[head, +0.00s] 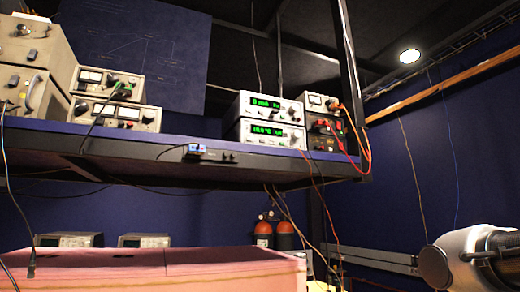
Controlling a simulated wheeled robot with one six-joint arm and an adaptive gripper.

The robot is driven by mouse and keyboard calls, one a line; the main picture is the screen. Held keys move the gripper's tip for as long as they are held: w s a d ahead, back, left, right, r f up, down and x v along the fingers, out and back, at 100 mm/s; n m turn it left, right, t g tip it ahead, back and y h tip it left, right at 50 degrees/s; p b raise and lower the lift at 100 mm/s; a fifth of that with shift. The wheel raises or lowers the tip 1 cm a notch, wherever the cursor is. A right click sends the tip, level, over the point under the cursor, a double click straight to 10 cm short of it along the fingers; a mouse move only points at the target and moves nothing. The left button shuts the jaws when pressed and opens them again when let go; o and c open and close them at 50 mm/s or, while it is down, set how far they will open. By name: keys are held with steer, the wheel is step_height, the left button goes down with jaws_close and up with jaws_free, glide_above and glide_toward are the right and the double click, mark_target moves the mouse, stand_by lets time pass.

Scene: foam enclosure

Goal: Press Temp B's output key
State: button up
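Two stacked white instruments with green digital displays stand on the raised shelf right of centre in the head view: an upper one (270,105) and a lower one (268,134). The lower display seems to show a temperature-like number. Their labels and small keys are too small to read, so I cannot tell which is Temp B or pick out its output key. Part of my arm shows at the lower right, well to the right of and below the instruments. My gripper is not in view.
The blue-edged shelf (210,143) carries beige instruments (115,115) at left and a dark unit with red and orange cables (322,128) at right. A small device (196,150) sits on its front edge. Below are a pink foam block (165,262) and orange-topped cylinders (284,235). Loose cables hang down.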

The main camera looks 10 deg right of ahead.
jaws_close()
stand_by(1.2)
